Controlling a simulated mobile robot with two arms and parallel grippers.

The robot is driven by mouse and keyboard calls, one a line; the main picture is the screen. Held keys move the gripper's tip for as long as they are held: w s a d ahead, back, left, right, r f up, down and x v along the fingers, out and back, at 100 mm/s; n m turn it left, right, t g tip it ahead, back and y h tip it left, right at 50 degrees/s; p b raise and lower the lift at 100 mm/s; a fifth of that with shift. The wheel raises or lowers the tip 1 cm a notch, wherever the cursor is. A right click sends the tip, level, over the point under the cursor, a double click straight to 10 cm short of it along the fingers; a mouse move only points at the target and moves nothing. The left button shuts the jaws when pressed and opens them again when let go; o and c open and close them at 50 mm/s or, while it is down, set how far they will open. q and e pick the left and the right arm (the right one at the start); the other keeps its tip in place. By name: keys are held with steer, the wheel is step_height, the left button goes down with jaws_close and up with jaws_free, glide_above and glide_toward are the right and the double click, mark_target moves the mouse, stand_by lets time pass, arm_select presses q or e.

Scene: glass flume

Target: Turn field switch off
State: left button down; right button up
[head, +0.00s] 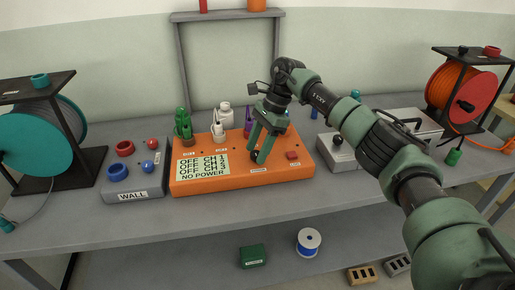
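An orange control box (215,183) stands on the grey bench. Its pale display (203,165) reads OFF CH1, OFF CH2, OFF CH3, NO POWER. A small black knob (255,156) and a red switch (292,155) sit on its right part. Their small labels are too blurred to read, so I cannot tell which one is the field switch. My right gripper (257,154) points down at the black knob, with its green fingers parted on either side of it. Whether they press on the knob is unclear. My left gripper is not in view.
A grey WALL box (135,178) is left of the orange box. Green (183,125), white (217,130) and purple (248,122) plugs stand along the orange box's back. Cable reels, teal (35,143) and orange-red (475,97), flank the bench. A grey box (335,152) stands right, under my arm.

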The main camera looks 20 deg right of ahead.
steer(key=v, duration=0.7)
steer(key=shift+r+b, duration=0.3)
steer(key=shift+r, duration=0.1)
steer(key=shift+d, duration=0.15)
